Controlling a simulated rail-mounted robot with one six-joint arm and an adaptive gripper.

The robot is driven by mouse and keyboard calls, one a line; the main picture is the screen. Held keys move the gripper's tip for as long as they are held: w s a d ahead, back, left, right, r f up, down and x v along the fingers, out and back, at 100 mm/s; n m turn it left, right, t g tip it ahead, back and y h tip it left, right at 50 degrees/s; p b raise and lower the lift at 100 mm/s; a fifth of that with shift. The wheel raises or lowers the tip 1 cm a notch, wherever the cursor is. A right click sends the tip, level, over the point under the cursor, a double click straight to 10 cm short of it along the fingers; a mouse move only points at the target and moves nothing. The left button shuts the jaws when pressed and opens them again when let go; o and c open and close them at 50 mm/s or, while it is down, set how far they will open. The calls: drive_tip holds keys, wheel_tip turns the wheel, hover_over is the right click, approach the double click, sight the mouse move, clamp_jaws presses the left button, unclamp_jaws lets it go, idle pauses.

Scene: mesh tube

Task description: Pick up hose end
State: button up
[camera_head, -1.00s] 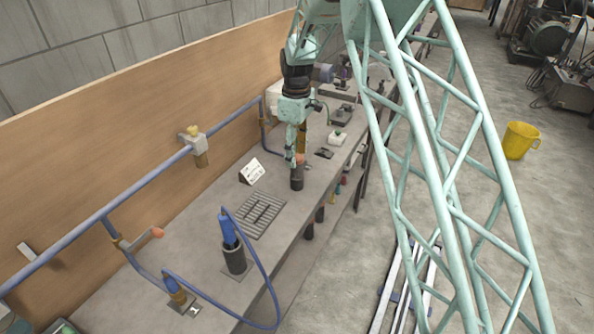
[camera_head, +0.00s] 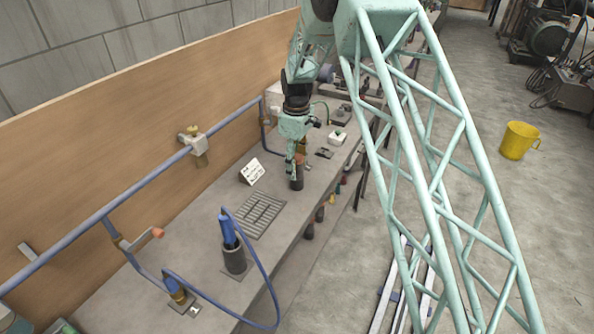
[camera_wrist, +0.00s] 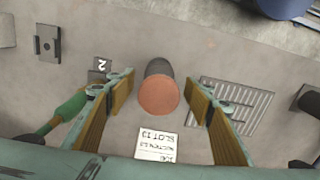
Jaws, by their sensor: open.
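A blue hose end (camera_head: 228,231) stands upright in a dark cup-like holder (camera_head: 235,259) near the front of the bench in the head view. A blue hose (camera_head: 271,285) loops from it over the bench edge. My gripper (camera_head: 295,165) is farther back, well apart from that hose end. In the wrist view my gripper (camera_wrist: 166,97) is open, with its two tan-padded fingers on either side of a dark cylinder with a copper-orange top (camera_wrist: 159,96). Gaps show on both sides of the cylinder. It also stands on the bench in the head view (camera_head: 297,183).
A slotted grate (camera_head: 259,215) and a small white sign (camera_head: 252,171) lie near the gripper. A blue pipe (camera_head: 150,178) with a valve (camera_head: 194,140) runs along the wooden backboard. A yellow bucket (camera_head: 518,141) stands on the floor at right.

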sight(297, 175)
drive_tip(key=shift+d+f, duration=0.1)
drive_tip(key=shift+f, duration=2.45)
drive_tip(key=shift+c, duration=0.3)
drive_tip(key=c, duration=0.9)
drive_tip(key=shift+r, duration=0.1)
drive_tip(key=shift+r, duration=1.7)
drive_tip(key=s+d, duration=0.1)
drive_tip(key=s, duration=0.4)
drive_tip(key=s+d+r, duration=0.1)
drive_tip(key=s+d, duration=0.1)
drive_tip(key=s, duration=0.3)
drive_tip(key=s+d+b, duration=0.1)
drive_tip(key=s, duration=0.4)
drive_tip(key=shift+s+d+r, duration=0.1)
drive_tip(key=shift+d+r, duration=0.1)
drive_tip(key=shift+d, duration=0.15)
